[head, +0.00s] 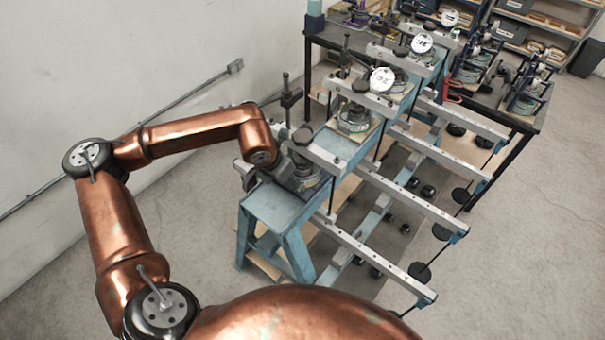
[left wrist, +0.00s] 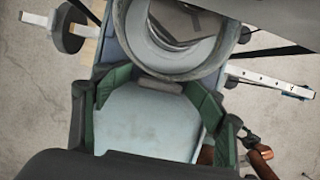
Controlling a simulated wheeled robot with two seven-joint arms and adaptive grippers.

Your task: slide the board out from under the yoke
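My left gripper (head: 250,174) is at the near end of the closest blue lever frame (head: 275,204), beside a dark round cell (head: 308,182) under a beam. In the left wrist view my left gripper (left wrist: 155,88) has its green fingers wide apart, with the pale blue top (left wrist: 150,128) visible between them. A grey ring-shaped cell (left wrist: 172,40) lies just beyond the fingertips, with a small brownish piece (left wrist: 168,87) at its near edge. I cannot tell whether this piece belongs to the board. The yoke is not clearly distinguishable. My right gripper is not in view.
More lever frames stand in a row behind, with white dials (head: 382,79) and long beams (head: 385,262) reaching right with hanging weights. A pale wooden board (head: 357,134) lies under the second frame's cell. A dark workbench (head: 500,108) stands behind. Open floor lies right.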

